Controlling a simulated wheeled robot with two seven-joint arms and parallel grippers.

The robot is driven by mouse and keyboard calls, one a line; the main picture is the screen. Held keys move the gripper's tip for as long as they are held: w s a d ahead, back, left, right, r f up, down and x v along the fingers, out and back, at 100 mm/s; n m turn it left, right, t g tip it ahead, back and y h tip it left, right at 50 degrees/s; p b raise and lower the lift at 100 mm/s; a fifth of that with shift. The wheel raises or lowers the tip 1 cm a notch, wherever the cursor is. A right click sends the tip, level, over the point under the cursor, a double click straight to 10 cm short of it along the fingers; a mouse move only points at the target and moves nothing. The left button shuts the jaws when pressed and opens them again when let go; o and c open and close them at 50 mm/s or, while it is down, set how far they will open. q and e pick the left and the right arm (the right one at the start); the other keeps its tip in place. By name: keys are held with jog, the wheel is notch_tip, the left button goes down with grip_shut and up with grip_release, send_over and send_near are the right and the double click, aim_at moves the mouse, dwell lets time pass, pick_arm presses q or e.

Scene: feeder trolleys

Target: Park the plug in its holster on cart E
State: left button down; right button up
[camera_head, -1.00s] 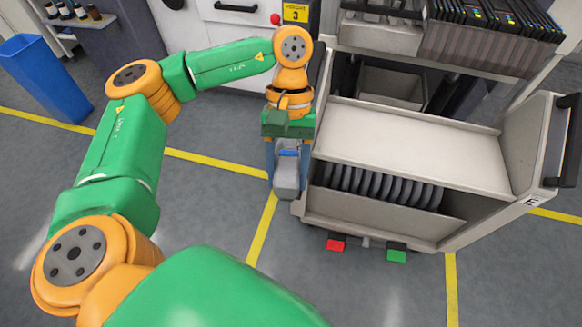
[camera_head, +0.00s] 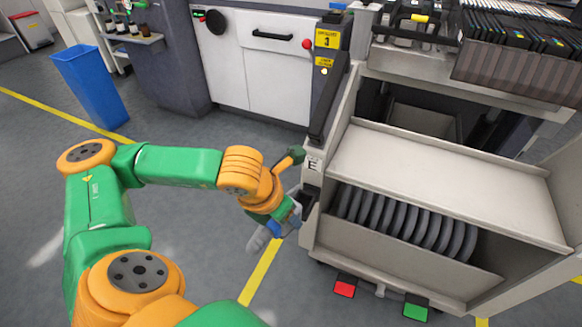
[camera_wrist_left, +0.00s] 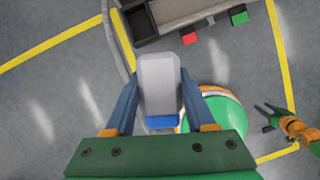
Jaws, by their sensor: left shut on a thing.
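The plug is a pale grey block with a blue band. In the left wrist view the plug (camera_wrist_left: 159,85) sits between the two blue fingers of my left gripper (camera_wrist_left: 160,100), which is shut on it. In the head view the plug (camera_head: 258,240) hangs below my left gripper (camera_head: 272,230), left of cart E (camera_head: 430,190). A dark open-topped box that looks like the holster (camera_wrist_left: 143,22) is on the cart's side, just beyond the plug's tip and apart from it; it also shows below the E label (camera_head: 308,196). My right gripper (camera_wrist_left: 272,110) appears open and empty in the left wrist view.
Cart E holds several dark reels (camera_head: 405,220) and has a red pedal (camera_head: 344,287) and a green pedal (camera_head: 416,307). A white machine (camera_head: 265,65) stands behind, a blue bin (camera_head: 90,85) at left. Grey floor with yellow lines is free left of the cart.

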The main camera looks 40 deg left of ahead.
pick_arm(q)
jog(key=n, duration=0.1)
jog(key=n+y, duration=0.1)
jog(key=shift+w+a+f+n, duration=0.1)
jog(key=shift+w+f+n, duration=0.1)
jog(key=shift+f+n, duration=0.15)
jog(key=shift+w+a+r+n, duration=0.1)
jog(key=shift+r+n, duration=0.05)
jog(key=shift+n, duration=0.1)
jog(key=shift+w+a, duration=0.1)
jog(key=shift+w, duration=0.2)
jog(key=w, duration=0.3)
jog(key=w+a+f, duration=0.1)
jog(key=w, duration=0.2)
jog(key=w+a, duration=0.1)
jog(key=w, duration=0.2)
jog(key=shift+f, duration=0.4)
jog(key=shift+s+f+b, duration=0.1)
jog(key=shift+f+b, duration=0.2)
jog(key=shift+b, duration=0.05)
pick_arm(e)
jog(key=shift+w+d+f, duration=0.25)
jog(key=shift+d+f, duration=0.35)
jog(key=shift+a, duration=0.2)
